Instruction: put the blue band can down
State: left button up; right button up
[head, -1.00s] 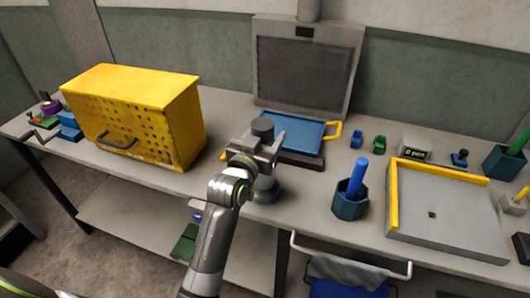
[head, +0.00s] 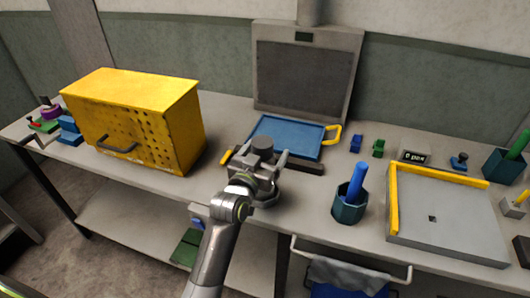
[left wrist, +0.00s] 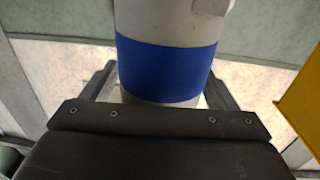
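The blue band can is a grey cylinder with a dark top (head: 262,145). In the left wrist view its blue band (left wrist: 166,68) fills the middle. My left gripper (head: 262,163) is around the can, one finger on each side. In the left wrist view the fingers lie against its sides, with no clear gap at their far ends. The can is upright over a round grey base (head: 265,199) on the bench. The gripper partly hides the can's lower part, so I cannot tell whether it touches down. My right gripper is not in view.
A yellow perforated cabinet (head: 165,125) stands left. A blue tray (head: 288,135) with yellow handles lies just behind the can. A teal cup (head: 347,209) with a blue stick stands right. Farther right is a grey plate (head: 445,225) with yellow rails.

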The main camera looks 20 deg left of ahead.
pick_arm(q)
jog(key=shift+r, duration=0.25)
jog(key=shift+s+a+f, duration=0.1)
jog(key=shift+s+f, duration=0.1)
jog(key=shift+s, duration=0.15)
jog(key=s+a+b, duration=0.1)
jog(key=s+b, duration=0.1)
jog(key=s, duration=0.9)
jog(key=shift+b, duration=0.3)
jog(key=shift+s+a, duration=0.1)
jog(key=shift+s, duration=0.05)
